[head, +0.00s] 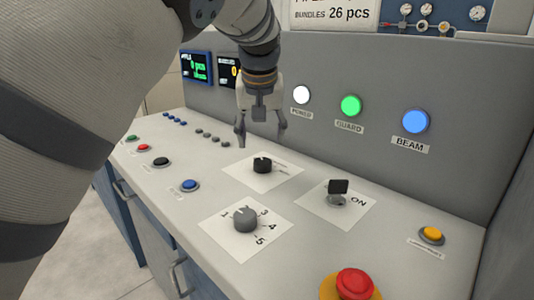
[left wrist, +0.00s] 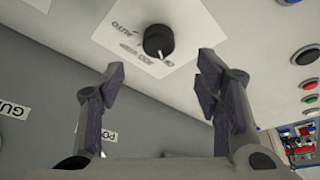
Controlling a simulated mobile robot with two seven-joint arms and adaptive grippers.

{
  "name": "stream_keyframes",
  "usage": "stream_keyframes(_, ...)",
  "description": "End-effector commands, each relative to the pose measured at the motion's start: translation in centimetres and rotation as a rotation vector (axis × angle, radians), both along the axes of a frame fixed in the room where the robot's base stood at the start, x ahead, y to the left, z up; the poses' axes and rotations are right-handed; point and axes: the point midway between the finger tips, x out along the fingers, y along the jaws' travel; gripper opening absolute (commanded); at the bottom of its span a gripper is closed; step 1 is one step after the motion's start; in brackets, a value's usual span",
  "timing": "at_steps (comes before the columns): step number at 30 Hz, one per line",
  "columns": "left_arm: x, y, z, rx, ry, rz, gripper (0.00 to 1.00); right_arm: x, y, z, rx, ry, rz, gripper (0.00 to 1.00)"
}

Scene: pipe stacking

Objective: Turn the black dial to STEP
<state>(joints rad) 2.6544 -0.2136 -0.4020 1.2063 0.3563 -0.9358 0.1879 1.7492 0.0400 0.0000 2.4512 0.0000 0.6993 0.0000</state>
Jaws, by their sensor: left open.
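The black dial (head: 262,164) is a small round knob with a pale pointer mark, on a white label plate on the console top. In the left wrist view the black dial (left wrist: 159,40) shows ahead of the fingers, with AUTO and other small words printed beside it. The smaller words are too blurred to read surely. My left gripper (head: 260,138) hangs above and behind the dial, pointing down. It is open and empty, and its two fingers (left wrist: 160,78) stand apart from the dial. My right gripper is not in view.
A grey numbered knob (head: 245,219), a black key switch (head: 337,192) marked ON and a red mushroom button (head: 354,284) stand nearer. Blue (head: 190,185) and yellow (head: 431,234) buttons sit on the same panel. Lit lamps, including the green GUARD lamp (head: 350,106), line the upright back panel.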

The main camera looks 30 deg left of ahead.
Motion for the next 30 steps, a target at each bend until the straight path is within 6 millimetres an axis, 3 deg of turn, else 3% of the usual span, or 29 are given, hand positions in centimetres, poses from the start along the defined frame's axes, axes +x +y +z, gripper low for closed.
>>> stream_keyframes(1,0.5,0.2,-2.0,-0.001,0.012,0.001,0.58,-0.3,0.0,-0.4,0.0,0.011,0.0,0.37)
stream_keyframes(3,1.1,0.5,-3.6,0.0,0.011,0.0,0.58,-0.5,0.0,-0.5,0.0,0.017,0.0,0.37)
stream_keyframes(9,2.4,1.1,-6.7,0.001,0.006,-0.001,0.58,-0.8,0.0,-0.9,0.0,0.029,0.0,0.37)
stream_keyframes(20,2.7,1.3,-7.2,0.0,0.001,0.0,0.58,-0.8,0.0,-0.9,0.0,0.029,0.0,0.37)
stream_keyframes(26,2.7,1.3,-7.3,-0.001,0.002,0.0,0.12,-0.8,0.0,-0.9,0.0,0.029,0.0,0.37)
stream_keyframes(30,2.7,1.3,-7.3,-0.001,0.002,-0.001,0.1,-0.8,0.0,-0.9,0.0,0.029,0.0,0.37)
